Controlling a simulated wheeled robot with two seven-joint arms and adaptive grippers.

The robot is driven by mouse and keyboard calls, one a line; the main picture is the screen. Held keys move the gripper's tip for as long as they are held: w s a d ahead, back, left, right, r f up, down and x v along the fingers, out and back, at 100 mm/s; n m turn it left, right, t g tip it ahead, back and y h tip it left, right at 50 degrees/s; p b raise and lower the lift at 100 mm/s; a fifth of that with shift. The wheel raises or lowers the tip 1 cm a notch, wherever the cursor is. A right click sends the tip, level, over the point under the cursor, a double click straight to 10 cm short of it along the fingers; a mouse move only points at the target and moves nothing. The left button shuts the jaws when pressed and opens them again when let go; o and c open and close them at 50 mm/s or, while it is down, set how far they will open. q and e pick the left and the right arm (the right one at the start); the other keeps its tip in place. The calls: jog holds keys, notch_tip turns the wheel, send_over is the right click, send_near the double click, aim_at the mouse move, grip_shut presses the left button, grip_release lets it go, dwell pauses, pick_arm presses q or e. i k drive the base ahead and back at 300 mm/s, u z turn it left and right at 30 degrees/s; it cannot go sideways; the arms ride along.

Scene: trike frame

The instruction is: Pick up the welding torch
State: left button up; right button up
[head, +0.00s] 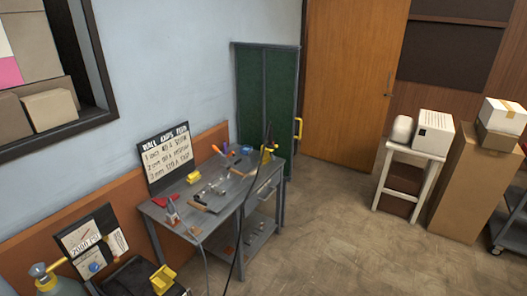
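I cannot pick out the welding torch for certain. A thin dark cable (241,215) runs from near the right end of the grey metal workbench (222,216) down to the bottom edge of the picture. A small yellow item (268,153) sits by its upper end at the bench's right corner; what it is I cannot tell. Several small tools and parts lie on the bench top. Neither of my grippers is in view.
A lettered board (167,158) stands at the bench's back. A green cabinet (266,100) is behind it. Black equipment with a yellow piece (162,279) stands at the lower left. A white stool (409,165) and tall carton (464,185) are right. The middle floor is clear.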

aim_at(269, 146)
jog(key=z, duration=0.9)
jog(key=i, duration=3.6)
jog(key=u, duration=0.8)
